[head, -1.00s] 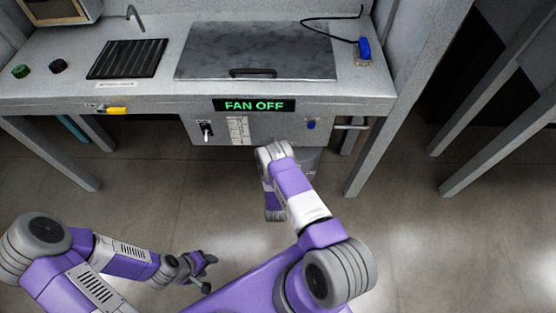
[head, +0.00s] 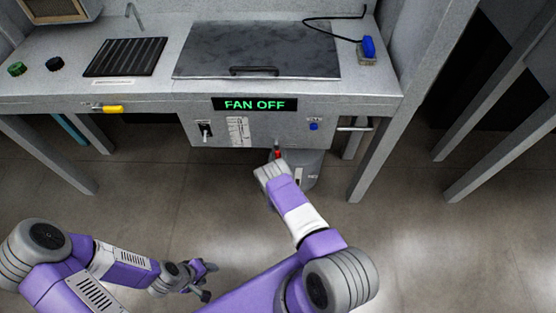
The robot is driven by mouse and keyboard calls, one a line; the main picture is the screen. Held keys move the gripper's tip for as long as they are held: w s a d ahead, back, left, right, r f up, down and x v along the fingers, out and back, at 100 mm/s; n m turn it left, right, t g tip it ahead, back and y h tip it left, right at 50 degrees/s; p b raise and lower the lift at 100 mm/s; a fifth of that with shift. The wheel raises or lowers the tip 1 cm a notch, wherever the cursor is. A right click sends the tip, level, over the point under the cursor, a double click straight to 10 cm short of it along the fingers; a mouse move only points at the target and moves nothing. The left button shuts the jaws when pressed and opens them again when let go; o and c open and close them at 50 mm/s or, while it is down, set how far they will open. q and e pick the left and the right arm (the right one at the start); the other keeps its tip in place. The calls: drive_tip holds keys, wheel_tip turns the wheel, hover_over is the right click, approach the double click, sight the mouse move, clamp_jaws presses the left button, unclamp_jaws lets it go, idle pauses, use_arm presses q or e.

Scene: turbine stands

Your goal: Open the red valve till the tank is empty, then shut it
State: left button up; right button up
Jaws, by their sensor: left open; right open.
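A small red part (head: 277,154), likely the red valve's handle, shows low under the front of the bench. It sits by a grey rounded vessel (head: 309,167), probably the tank, partly hidden by my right arm. The end of my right arm, with my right gripper (head: 268,173), is just below and left of the red part in the picture. The fingers are hard to make out there, and I cannot tell whether they touch anything. My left gripper (head: 206,279) is open and empty above the floor, well away from the bench. The tank's level cannot be seen.
The bench front has a lit FAN OFF display (head: 254,104), a black-and-white switch (head: 206,131), a blue knob (head: 313,126) and a yellow handle (head: 107,109). A horizontal bar (head: 354,127) sticks out right. Bench legs (head: 376,160) flank the space. The floor between is clear.

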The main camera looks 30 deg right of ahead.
clamp_jaws()
drive_tip(key=shift+s, duration=0.1)
idle(0.4)
